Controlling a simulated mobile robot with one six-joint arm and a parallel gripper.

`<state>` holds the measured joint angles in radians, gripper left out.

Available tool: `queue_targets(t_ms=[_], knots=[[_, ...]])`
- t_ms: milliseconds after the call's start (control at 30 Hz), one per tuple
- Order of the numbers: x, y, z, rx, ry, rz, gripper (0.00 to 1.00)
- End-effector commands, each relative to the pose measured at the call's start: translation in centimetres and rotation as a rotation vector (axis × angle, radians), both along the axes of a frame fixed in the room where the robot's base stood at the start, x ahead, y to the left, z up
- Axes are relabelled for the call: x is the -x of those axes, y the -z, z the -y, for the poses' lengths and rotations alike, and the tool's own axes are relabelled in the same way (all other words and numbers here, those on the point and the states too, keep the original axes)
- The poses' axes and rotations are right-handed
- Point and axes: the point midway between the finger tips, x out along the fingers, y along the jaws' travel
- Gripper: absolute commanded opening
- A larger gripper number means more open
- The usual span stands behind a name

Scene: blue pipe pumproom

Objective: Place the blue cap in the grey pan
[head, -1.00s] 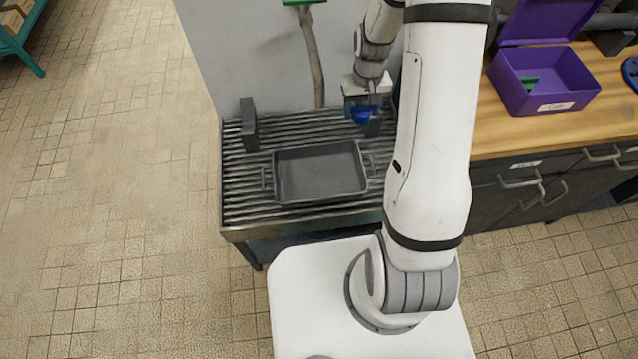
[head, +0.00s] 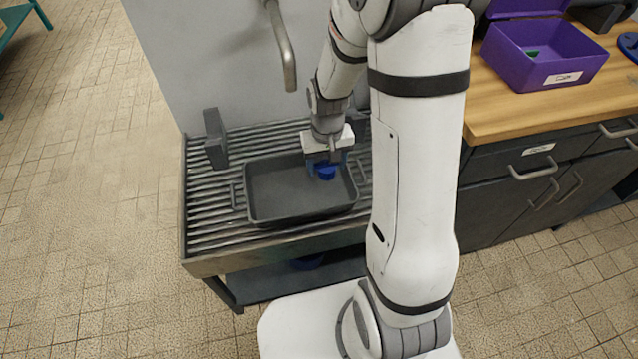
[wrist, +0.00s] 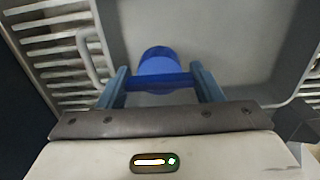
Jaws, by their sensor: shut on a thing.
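The grey pan (head: 285,197) is a rectangular tray with side handles, resting on a slatted metal rack. My gripper (head: 325,168) is over the right part of the pan and is shut on the blue cap (head: 326,173). In the wrist view the blue cap (wrist: 160,68) sits between the two blue fingers of my gripper (wrist: 160,85), with the pan's bare grey floor (wrist: 215,35) behind it. The pan appears empty. I cannot tell whether the cap touches the pan floor.
The slatted rack (head: 205,215) has a dark upright block (head: 215,138) at its back left. A grey spout (head: 284,50) hangs above. On the right, a purple box (head: 545,55) stands open on a wooden counter (head: 510,105).

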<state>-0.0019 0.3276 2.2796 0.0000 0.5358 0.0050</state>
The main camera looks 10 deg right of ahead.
Motion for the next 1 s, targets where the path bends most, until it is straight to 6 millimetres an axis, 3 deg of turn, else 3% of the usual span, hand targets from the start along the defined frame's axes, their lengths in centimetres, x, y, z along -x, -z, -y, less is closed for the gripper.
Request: queue_targets(t_ms=[433,833,867,1000], knots=[[0.0,5.3,0.0,0.000,-0.001,-0.001,0.37],[0.0,6.0,-0.1,0.000,-0.002,0.002,0.37],[0.0,6.0,-0.1,0.000,-0.002,0.002,0.60],[0.0,5.8,-0.1,0.000,-0.002,0.002,0.69]])
